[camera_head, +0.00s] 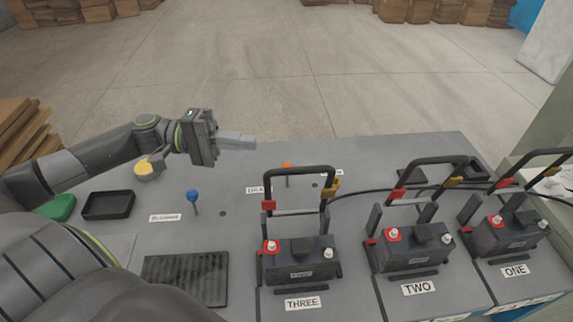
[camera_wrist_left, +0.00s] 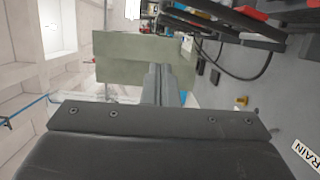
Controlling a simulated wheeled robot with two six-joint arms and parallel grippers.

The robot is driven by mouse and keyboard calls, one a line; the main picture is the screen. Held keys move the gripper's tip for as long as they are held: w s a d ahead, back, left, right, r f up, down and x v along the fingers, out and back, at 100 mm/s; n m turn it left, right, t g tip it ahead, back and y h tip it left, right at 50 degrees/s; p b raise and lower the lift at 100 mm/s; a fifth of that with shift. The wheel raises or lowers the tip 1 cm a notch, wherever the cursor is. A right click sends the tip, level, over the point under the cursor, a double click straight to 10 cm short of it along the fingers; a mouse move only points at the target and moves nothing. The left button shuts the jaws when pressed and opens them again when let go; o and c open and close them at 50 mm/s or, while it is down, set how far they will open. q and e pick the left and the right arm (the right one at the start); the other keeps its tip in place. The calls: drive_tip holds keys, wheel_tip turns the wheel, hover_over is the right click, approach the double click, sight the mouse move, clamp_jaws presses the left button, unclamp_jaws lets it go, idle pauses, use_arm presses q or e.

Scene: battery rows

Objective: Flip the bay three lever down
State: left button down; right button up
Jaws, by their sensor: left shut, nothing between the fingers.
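Bay three holds a dark battery (camera_head: 300,261) behind the label THREE (camera_head: 302,303). Its black U-shaped lever (camera_head: 300,170) stands raised above and behind the battery, with a red clamp (camera_head: 268,205) and a yellow clamp (camera_head: 331,190) at its sides. My left gripper (camera_head: 254,143) is shut and empty, in the air to the left of and beyond the lever's top, apart from it. Its closed fingers (camera_wrist_left: 160,85) point away in the left wrist view. Black bars show at the top of that view; I cannot tell which bay they belong to. My right gripper is not in view.
Bays TWO (camera_head: 418,288) and ONE (camera_head: 515,270) stand to the right, with their black handles also raised. A blue knob (camera_head: 193,196), an orange knob (camera_head: 287,167), a black tray (camera_head: 107,205) and a ribbed black mat (camera_head: 186,279) are on the left. A black cable runs behind the bays.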

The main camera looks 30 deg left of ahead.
use_arm(q)
drive_tip(key=d+b, duration=0.3)
drive_tip(key=d, duration=0.7)
idle(0.4)
drive_tip(key=shift+r, duration=0.1)
drive_tip(key=shift+s+d, duration=0.1)
drive_tip(key=shift+d, duration=0.05)
